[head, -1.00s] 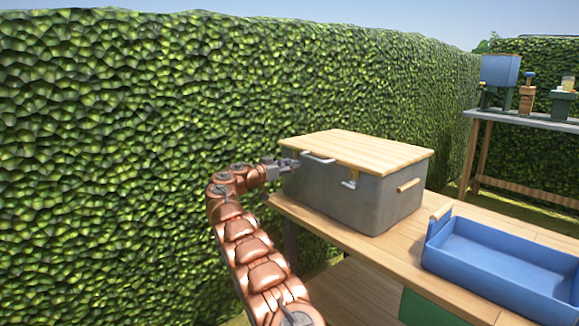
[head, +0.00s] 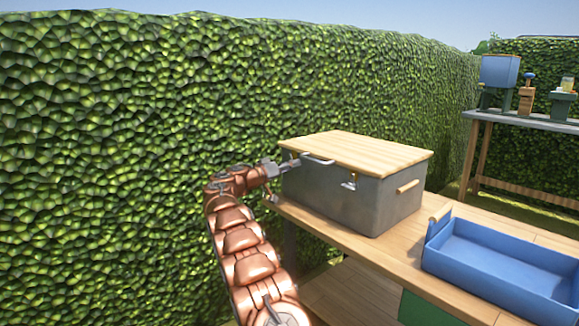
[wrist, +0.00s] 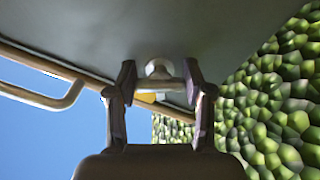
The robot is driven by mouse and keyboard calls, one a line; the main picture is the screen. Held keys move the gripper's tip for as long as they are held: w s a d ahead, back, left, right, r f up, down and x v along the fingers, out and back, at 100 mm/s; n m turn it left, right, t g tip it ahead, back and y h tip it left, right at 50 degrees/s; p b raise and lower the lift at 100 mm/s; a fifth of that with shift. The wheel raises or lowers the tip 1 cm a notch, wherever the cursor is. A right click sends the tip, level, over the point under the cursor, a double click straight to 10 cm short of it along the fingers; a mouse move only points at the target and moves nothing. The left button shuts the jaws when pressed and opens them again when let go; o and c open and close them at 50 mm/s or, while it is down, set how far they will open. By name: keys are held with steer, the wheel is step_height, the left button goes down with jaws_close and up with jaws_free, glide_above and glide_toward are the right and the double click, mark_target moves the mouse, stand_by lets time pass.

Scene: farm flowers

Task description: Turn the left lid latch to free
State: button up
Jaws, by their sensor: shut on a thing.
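The grey box (head: 335,204) stands on the wooden bench with its pale wooden lid (head: 360,150) down on top. The left lid latch (wrist: 158,70), a pale round knob with a short crossbar, shows in the wrist view at the box wall. My gripper (wrist: 160,86) has its two dark fingers shut on this latch, one on each side. In the head view my gripper (head: 281,167) is at the box's left front corner and mostly hides the latch. The right lid latch (head: 349,182) sits on the front wall, apart from my gripper.
A metal lid handle (head: 318,158) is close to my gripper. A blue tray (head: 500,265) stands on the bench (head: 385,245) to the right of the box. A tall hedge (head: 130,120) runs behind and left. A second table (head: 535,120) is far right.

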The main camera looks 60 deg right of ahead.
steer(key=n+p, duration=0.1)
steer(key=n, duration=0.1)
steer(key=n+p, duration=0.3)
steer(key=n, duration=0.1)
steer(key=shift+r, duration=0.35)
steer(key=n+p, duration=0.4)
steer(key=n, duration=0.1)
steer(key=shift+p, duration=0.35)
steer(key=shift+f+n, duration=0.1)
steer(key=shift+n, duration=0.4)
steer(key=o, duration=1.2)
steer(key=v, duration=1.2)
steer(key=shift+s+a, duration=0.1)
